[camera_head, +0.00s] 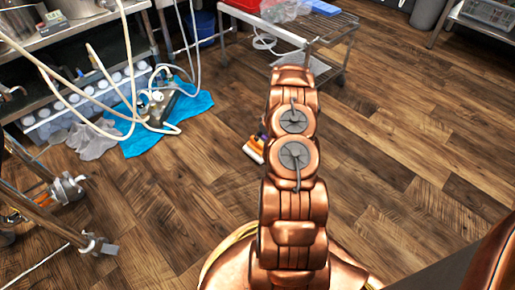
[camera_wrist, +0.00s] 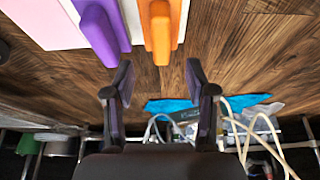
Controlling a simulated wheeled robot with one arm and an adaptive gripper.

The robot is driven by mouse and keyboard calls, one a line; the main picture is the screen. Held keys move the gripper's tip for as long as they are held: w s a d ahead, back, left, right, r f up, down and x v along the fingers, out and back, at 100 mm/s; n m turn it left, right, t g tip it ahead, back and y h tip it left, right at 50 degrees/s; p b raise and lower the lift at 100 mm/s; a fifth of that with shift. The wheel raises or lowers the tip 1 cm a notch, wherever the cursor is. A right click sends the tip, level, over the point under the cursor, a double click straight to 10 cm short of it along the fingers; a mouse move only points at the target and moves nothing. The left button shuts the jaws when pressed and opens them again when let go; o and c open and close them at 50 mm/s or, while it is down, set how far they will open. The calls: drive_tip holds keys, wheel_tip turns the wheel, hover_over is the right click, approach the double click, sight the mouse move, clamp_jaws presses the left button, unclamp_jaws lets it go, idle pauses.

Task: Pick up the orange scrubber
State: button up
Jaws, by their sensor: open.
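The orange scrubber (camera_head: 254,150) lies on the wooden floor in the head view, orange with a pale edge, partly hidden by my arm. In the wrist view its orange handle (camera_wrist: 160,35) shows at the top, with pale material beside it. The orange handle's near end points at the gap between the fingertips, and nothing is held. My gripper is hidden behind my arm in the head view.
A blue cloth (camera_head: 160,120) with white hoses and fittings lies on the floor to the left. A metal shelf rack (camera_head: 75,35) stands behind it. A wheeled steel cart (camera_head: 330,38) stands at the back. Open floor (camera_head: 430,130) is on the right.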

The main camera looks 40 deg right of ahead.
sight(258, 145)
drive_tip(key=shift+b+x, duration=1.5)
drive_tip(key=shift+x, duration=2.25)
drive_tip(key=shift+f, duration=0.2)
drive_tip(key=shift+c, duration=0.3)
clamp_jaws()
